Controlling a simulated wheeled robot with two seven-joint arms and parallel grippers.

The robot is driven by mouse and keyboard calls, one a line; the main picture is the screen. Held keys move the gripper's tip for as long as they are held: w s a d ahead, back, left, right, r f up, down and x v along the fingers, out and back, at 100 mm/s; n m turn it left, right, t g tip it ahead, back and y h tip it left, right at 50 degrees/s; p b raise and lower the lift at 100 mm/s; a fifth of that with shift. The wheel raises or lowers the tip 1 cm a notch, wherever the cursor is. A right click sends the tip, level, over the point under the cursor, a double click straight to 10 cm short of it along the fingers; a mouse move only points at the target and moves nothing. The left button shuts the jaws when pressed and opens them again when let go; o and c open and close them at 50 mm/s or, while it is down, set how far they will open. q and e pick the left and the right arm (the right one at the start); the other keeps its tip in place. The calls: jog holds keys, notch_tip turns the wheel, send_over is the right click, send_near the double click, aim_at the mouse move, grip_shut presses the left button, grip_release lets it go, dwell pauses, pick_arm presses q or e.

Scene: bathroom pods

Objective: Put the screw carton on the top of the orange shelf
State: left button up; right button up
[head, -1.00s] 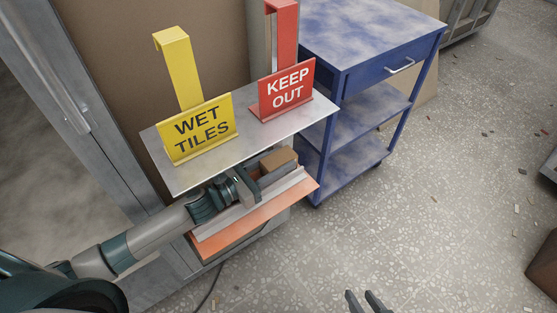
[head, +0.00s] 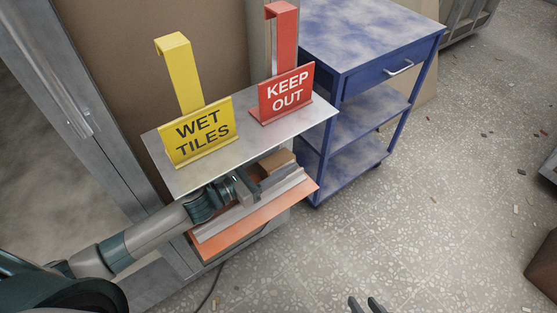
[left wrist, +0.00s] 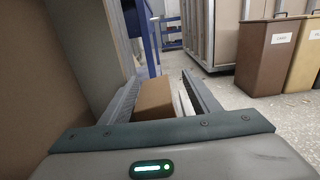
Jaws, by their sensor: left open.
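The screw carton (head: 275,162), a small plain brown box, sits under the metal top plate, towards the right end of the orange shelf (head: 240,228). My left gripper (head: 256,184) reaches in under the plate from the left, open, with its jaws towards the carton. In the left wrist view the carton (left wrist: 154,98) shows between the two spread fingers (left wrist: 156,92), with no clear grip on it. The plate partly hides the gripper and the carton in the head view. My right gripper (head: 367,304) shows only its fingertips at the bottom edge, apart and empty.
On the metal top plate (head: 215,165) stand a yellow WET TILES sign (head: 203,130) and a red KEEP OUT sign (head: 287,93). A blue trolley (head: 375,45) stands just right. The speckled floor at right is mostly clear.

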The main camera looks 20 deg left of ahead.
pick_arm(q)
jog(key=v, duration=1.1)
jog(key=shift+f+b, duration=0.15)
jog(key=shift+b, duration=0.15)
jog(key=shift+s+a, duration=0.25)
pick_arm(e)
jog(key=shift+w+a+r+t, duration=0.2)
jog(key=shift+a+t, duration=0.1)
jog(key=shift+a, duration=0.15)
